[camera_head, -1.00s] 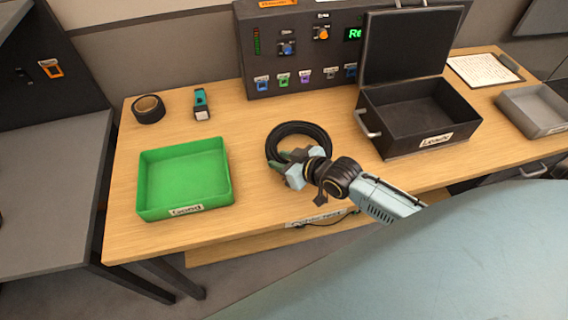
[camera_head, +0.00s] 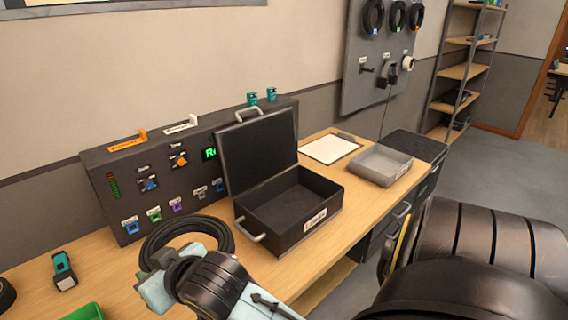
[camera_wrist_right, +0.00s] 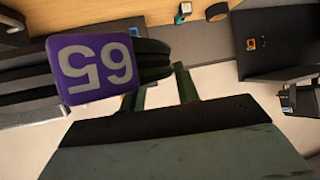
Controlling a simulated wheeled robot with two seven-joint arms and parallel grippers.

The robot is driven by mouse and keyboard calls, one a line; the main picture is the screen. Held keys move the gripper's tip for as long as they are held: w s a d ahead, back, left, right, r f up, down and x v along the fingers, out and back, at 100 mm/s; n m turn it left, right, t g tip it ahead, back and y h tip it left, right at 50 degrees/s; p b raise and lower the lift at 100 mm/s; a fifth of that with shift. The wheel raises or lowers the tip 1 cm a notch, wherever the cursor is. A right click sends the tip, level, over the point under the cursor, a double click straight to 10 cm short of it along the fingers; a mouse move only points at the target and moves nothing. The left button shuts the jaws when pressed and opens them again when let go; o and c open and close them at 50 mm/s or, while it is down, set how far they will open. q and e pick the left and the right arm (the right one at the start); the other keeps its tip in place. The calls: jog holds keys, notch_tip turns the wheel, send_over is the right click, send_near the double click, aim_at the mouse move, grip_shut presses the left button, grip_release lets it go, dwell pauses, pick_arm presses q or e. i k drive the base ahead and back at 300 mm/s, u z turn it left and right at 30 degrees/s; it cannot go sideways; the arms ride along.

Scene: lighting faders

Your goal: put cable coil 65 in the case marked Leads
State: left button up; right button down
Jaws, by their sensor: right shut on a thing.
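The black cable coil (camera_head: 186,228) is in my right gripper (camera_head: 155,278), to the left of the case in the head view. In the right wrist view, a purple tag (camera_wrist_right: 94,68) on the coil reads 65, upside down. My right gripper (camera_wrist_right: 162,88) is shut on the coil, which hangs out to the left there; the exact grip point is partly hidden. The coil seems to be held above the table. The black case marked Leads (camera_head: 282,232) stands on the table with its lid up, and its visible interior looks empty. My left gripper is not in view.
A lighting panel (camera_head: 128,190) stands behind the coil. A grey tray (camera_head: 380,166), a clipboard (camera_head: 330,148), a green tray (camera_head: 86,312) and a teal torch (camera_head: 63,270) are also on the table.

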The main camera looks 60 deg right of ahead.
aim_at(289, 214)
jog(key=k, duration=1.2)
jog(key=z, duration=0.6)
jog(key=i, duration=0.5)
jog(key=z, duration=0.5)
jog(key=i, duration=1.2)
jog(key=u, duration=0.5)
